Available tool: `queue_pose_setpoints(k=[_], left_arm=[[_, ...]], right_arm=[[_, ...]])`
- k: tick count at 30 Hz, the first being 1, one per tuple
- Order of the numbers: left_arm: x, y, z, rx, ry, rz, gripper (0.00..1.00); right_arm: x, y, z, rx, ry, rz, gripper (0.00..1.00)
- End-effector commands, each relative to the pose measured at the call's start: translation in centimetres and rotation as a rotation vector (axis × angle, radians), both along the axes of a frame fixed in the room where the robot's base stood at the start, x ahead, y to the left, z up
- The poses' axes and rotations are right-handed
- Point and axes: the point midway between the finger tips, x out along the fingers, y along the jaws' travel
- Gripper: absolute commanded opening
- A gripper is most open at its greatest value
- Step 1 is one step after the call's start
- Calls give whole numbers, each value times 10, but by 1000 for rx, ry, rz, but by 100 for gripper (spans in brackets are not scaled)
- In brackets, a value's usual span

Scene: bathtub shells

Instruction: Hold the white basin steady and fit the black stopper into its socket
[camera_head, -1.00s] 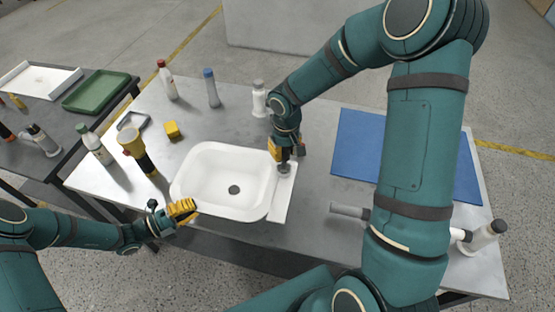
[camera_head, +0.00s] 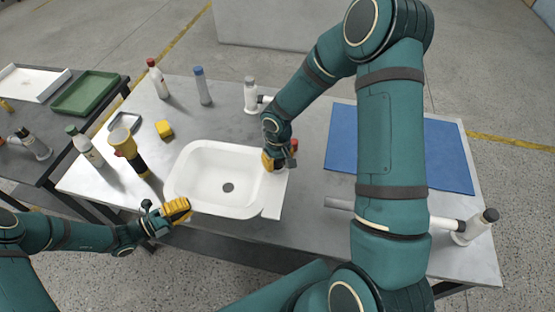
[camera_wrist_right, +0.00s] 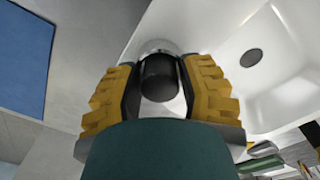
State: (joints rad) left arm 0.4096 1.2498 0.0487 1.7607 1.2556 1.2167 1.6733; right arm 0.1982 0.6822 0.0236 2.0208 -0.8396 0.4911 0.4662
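The white basin (camera_head: 212,163) sits at the front of the grey table, with a dark drain hole in its floor and a flat white ledge (camera_head: 272,205) on its right side. My left gripper (camera_head: 178,210) is at the basin's front left corner; whether its fingers grip the rim is too small to tell. My right gripper (camera_head: 272,163) is over the ledge. In the right wrist view its yellow fingers are closed around the black stopper (camera_wrist_right: 160,78). A pale round ring (camera_wrist_right: 158,47), which looks like the socket, shows at the stopper's far end; how deep the stopper sits is hidden.
A yellow-topped black torch (camera_head: 127,147), a yellow block (camera_head: 164,129) and several bottles stand left of and behind the basin. A blue mat (camera_head: 345,140) lies to the right. A grey-white cylinder (camera_head: 340,204) lies beneath my right forearm. A side table holds a green tray (camera_head: 88,93).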

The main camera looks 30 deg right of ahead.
Motion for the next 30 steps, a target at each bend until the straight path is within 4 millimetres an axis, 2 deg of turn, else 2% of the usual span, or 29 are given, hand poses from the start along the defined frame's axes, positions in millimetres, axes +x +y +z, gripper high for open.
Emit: queue_pose_setpoints(k=[10,14,17,27,30], left_arm=[[0,0,0,0,0,0,0],[0,0,0,0,0,0,0],[0,0,0,1,0,0,0],[0,0,0,0,0,0,0],[0,0,0,0,0,0,0]], right_arm=[[0,0,1,0,-1,0,53],[0,0,10,-1,-2,-1,53],[0,0,25,-1,-4,-2,53],[-2,0,93,-1,-4,-1,53],[-2,0,108,-1,-3,-1,53]])
